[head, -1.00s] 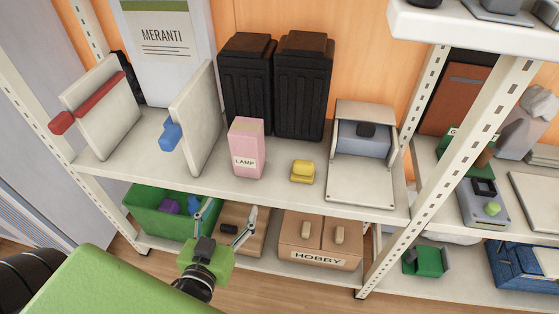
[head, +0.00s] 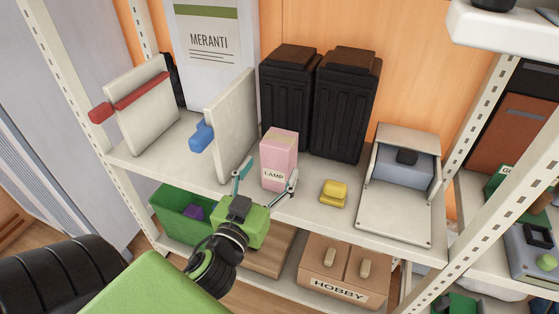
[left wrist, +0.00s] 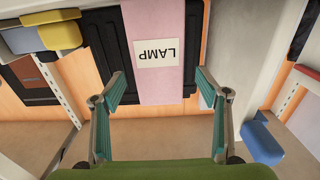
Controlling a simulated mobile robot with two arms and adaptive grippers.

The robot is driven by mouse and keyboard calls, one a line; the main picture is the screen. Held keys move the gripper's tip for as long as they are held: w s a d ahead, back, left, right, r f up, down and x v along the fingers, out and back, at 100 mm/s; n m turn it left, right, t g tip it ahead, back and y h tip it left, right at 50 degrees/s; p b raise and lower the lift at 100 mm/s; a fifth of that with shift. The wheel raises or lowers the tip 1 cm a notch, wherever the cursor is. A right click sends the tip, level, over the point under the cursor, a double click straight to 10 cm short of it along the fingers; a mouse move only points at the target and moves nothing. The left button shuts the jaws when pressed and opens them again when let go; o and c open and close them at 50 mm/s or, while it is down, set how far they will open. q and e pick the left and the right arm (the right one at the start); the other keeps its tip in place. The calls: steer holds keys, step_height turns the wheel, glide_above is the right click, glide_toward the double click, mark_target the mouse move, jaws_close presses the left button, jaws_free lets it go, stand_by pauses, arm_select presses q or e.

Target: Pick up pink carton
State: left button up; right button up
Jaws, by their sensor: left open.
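The pink carton (head: 279,160) with a white LAMP label stands upright on the upper shelf, in front of two black ribbed bins. My left gripper (head: 264,184) is open at the shelf's front edge, its fingers spread to either side of the carton's lower front in the head view. In the left wrist view the carton (left wrist: 160,75) appears upside down between and beyond the two teal-padded fingers (left wrist: 158,110), with nothing held. I cannot tell whether the fingertips reach alongside it. My right gripper is not in view.
A yellow object (head: 334,193) sits right of the carton. The black bins (head: 345,110) are close behind. Below are a green crate (head: 172,215) and a HOBBY box (head: 343,270).

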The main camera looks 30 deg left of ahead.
arm_select(q)
steer(key=shift+f+x, duration=0.1)
steer(key=shift+x, duration=1.45)
steer(key=shift+f+x, duration=0.15)
steer(key=shift+x, duration=1.35)
steer(key=shift+d, duration=0.1)
steer(key=c, duration=1.4)
